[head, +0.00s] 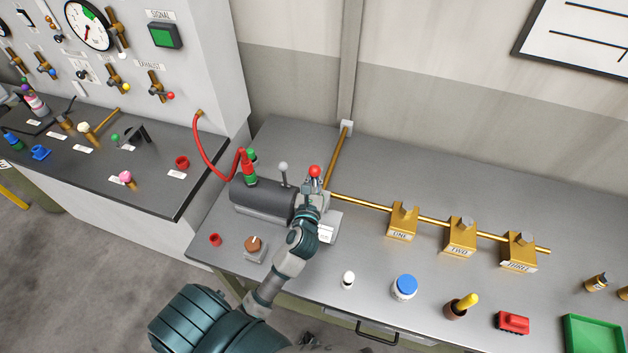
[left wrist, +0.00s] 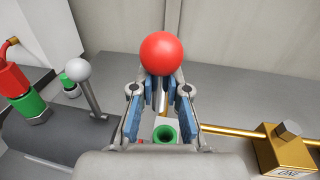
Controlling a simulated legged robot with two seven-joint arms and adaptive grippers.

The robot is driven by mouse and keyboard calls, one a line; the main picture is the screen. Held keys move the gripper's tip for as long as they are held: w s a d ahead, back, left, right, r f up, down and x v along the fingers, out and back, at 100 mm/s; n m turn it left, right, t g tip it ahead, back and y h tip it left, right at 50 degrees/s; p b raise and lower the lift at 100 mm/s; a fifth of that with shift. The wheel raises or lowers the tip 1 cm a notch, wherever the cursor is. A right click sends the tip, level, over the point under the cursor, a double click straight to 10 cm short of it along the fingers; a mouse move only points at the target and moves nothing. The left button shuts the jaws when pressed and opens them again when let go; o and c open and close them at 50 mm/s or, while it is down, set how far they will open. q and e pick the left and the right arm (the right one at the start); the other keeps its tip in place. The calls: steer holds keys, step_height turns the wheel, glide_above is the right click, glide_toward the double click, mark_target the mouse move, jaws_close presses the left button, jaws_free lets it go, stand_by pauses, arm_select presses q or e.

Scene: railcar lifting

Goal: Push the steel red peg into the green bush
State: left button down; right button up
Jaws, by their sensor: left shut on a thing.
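The steel peg's red ball head (head: 315,171) stands just above my left gripper (head: 313,190), at the right end of the dark grey cylinder. In the left wrist view the red ball (left wrist: 163,53) sits between the two blue-padded fingers of my left gripper (left wrist: 162,85), which is shut on the peg. Most of the shaft is hidden by the ball and fingers. The green bush (left wrist: 165,133) is an open ring nearer the bottom of the wrist view, its dark hole visible. The gripper hides it in the head view. I see no peg in that hole. My right gripper is not in view.
The dark cylinder (head: 262,200) has a grey-knobbed lever (head: 283,168) and a red hose (head: 208,165) beside the gripper. Brass pipe with valve block ONE (head: 402,221) runs right. Small items, including a blue-capped jar (head: 404,287), stand along the bench front.

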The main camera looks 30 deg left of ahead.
arm_select(q)
steer(key=shift+w+d+r, duration=0.25)
steer(key=shift+w, duration=0.2)
steer(key=shift+s+d+r, duration=0.2)
steer(key=shift+s+d, duration=0.1)
steer(key=shift+d, duration=0.1)
steer(key=f+b, duration=0.2)
steer(key=f, duration=0.1)
steer(key=f+b, duration=0.1)
steer(key=f, duration=0.1)
steer(key=shift+w+a+f, duration=0.1)
steer(key=shift+a+f, duration=0.05)
steer(key=shift+a, duration=0.15)
steer(key=shift+d+f+b, duration=0.2)
steer(key=shift+f+b, duration=0.1)
steer(key=shift+f, duration=0.05)
steer(key=shift+d, duration=0.15)
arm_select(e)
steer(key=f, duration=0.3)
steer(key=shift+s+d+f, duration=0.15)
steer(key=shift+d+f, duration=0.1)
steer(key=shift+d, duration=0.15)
arm_select(q)
steer(key=shift+a, duration=0.25)
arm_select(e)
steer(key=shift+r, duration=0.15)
arm_select(q)
steer(key=shift+p, duration=0.3)
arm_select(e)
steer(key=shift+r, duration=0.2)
